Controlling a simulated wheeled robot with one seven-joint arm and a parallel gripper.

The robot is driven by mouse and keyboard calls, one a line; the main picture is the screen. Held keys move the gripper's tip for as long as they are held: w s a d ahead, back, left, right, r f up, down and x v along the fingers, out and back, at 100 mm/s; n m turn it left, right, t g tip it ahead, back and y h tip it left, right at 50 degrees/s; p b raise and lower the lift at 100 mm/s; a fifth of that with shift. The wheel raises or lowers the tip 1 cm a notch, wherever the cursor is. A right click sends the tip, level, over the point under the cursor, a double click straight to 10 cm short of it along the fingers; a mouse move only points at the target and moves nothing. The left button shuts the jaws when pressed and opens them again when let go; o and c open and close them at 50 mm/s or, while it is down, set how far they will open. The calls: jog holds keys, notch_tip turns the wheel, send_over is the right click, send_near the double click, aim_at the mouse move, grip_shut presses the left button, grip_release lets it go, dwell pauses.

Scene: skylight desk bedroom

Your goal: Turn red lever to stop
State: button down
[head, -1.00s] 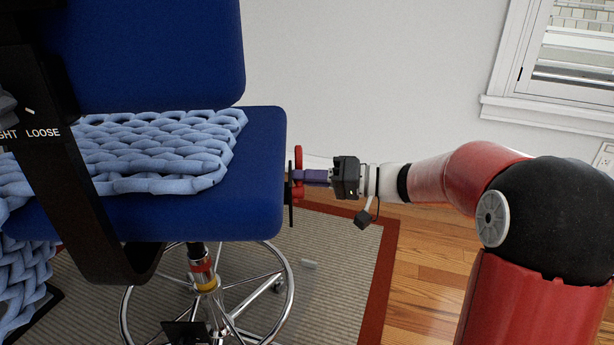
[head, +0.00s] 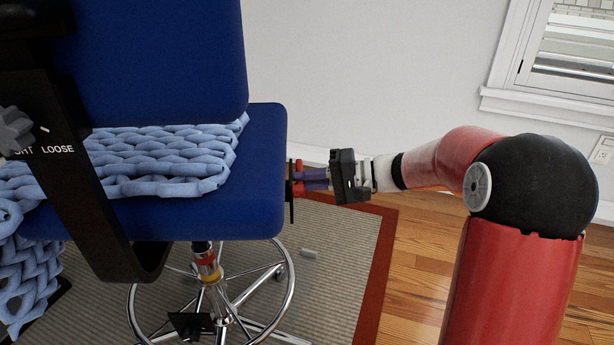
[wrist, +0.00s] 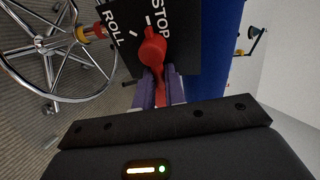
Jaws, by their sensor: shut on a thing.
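The red lever (wrist: 152,48) sits on a black plate (wrist: 183,55) marked ROLL and STOP at the chair's side. In the wrist view its round hub's small tip points close to the STOP tick, and its handle runs down between my fingers. My gripper (wrist: 158,88) has two purple fingers closed around that handle. In the head view my gripper (head: 316,179) reaches from the right to the seat edge. The lever (head: 298,176) shows there as small red parts, partly hidden by the fingers.
The blue chair (head: 250,190) carries a light-blue knitted throw (head: 150,165). A black armrest (head: 90,190) with a LOOSE label is in front. A chrome foot ring (head: 278,292) circles the base.

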dwell(0.4)
jog(key=c, duration=1.5)
grip_release()
jog(key=shift+o, duration=0.2)
jog(key=shift+d, duration=0.1)
jog(key=w+v, duration=0.1)
jog(key=v, duration=0.6)
jog(key=shift+s+d, duration=0.3)
jog(key=shift+s, duration=0.2)
jog(key=s+h+p, duration=0.3)
jog(key=s+h, duration=0.8)
jog(key=s, duration=0.8)
jog(key=s+d+n+t+h, duration=0.1)
jog(key=s+d+t+h, duration=0.2)
jog(key=s+d, duration=0.3)
jog(key=shift+s+d+t+h+p, duration=0.2)
jog(key=shift+d+t+h+p, duration=0.15)
jog(key=shift+d+h, duration=0.45)
